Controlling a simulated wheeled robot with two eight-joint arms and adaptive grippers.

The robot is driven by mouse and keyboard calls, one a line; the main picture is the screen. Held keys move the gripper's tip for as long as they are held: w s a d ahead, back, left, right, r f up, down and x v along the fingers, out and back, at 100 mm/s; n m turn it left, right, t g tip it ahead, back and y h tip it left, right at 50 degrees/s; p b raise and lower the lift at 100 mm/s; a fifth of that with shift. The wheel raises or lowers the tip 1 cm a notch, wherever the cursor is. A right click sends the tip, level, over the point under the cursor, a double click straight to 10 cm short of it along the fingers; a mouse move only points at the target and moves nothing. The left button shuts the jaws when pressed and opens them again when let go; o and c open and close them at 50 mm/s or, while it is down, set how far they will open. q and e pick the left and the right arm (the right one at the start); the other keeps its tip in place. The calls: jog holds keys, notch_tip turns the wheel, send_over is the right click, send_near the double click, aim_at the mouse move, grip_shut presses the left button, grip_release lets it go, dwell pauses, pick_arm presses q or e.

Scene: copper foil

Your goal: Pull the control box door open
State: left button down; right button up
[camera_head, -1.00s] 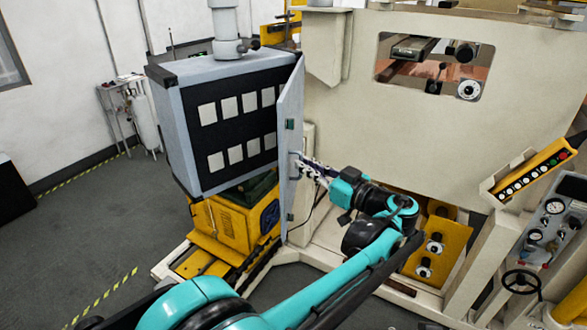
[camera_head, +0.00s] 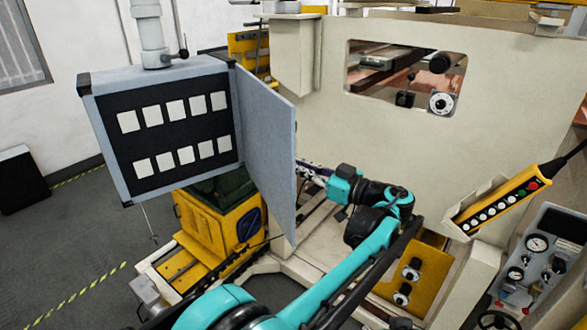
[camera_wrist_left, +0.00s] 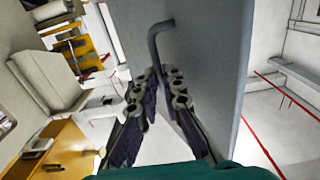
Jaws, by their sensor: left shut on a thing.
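The grey control box (camera_head: 160,79) hangs from a white post at the left in the head view, its dark front with white squares exposed. Its grey door (camera_head: 268,150) stands wide open, swung out from the box's right edge. My left gripper (camera_head: 304,170) is at the outer side of the door, its fingertips partly hidden behind the door's free edge. In the left wrist view, the bent grey door handle (camera_wrist_left: 157,42) runs down between the fingertips of my left gripper (camera_wrist_left: 163,83), which is shut on it. The handle is hidden in the head view. My right gripper is not in view.
A large cream machine (camera_head: 390,130) stands behind and right of my left arm. A yellow unit (camera_head: 215,222) sits below the box. A yellow button pendant (camera_head: 500,195) and a gauge panel (camera_head: 535,260) are at the right. Floor at the left is mostly clear.

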pick_arm(q)
jog(key=shift+w+d, duration=0.1)
jog(key=shift+w, duration=0.05)
jog(key=c, duration=1.6)
grip_release()
jog(key=shift+c, duration=0.2)
jog(key=v, duration=1.1)
jog(key=shift+d, duration=0.3)
